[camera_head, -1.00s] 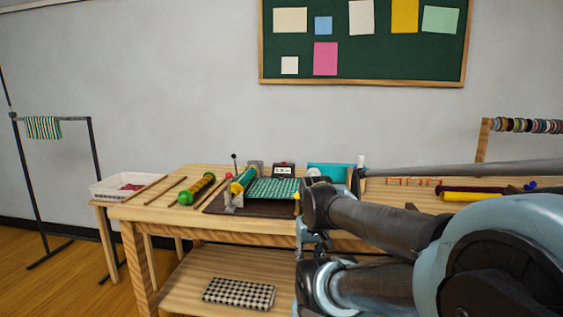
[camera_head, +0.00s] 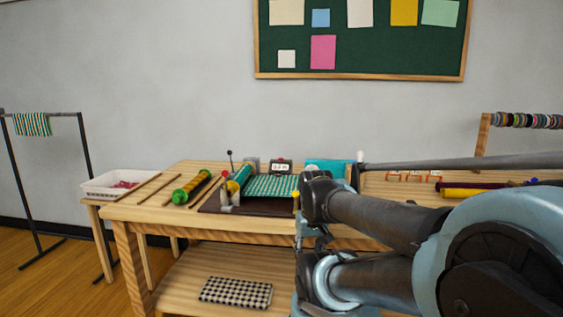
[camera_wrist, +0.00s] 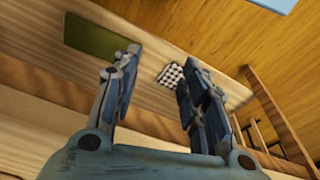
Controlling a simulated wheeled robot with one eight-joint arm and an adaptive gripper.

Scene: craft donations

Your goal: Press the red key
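A small dark counter box (camera_head: 281,167) with a white display stands at the back of the loom board in the head view. A small reddish spot shows on its top; it is too small to tell whether it is the red key. A red ball knob (camera_head: 226,174) sits at the left of the loom, beside the roller. The loom (camera_head: 270,187) carries teal woven cloth on a dark base. My gripper (camera_wrist: 160,70) is open and empty in the wrist view, with its fingers well apart.
A checkered cloth (camera_head: 235,292) lies on the lower shelf and also shows in the wrist view (camera_wrist: 170,75). A spool rack (camera_head: 482,140) stands at right.

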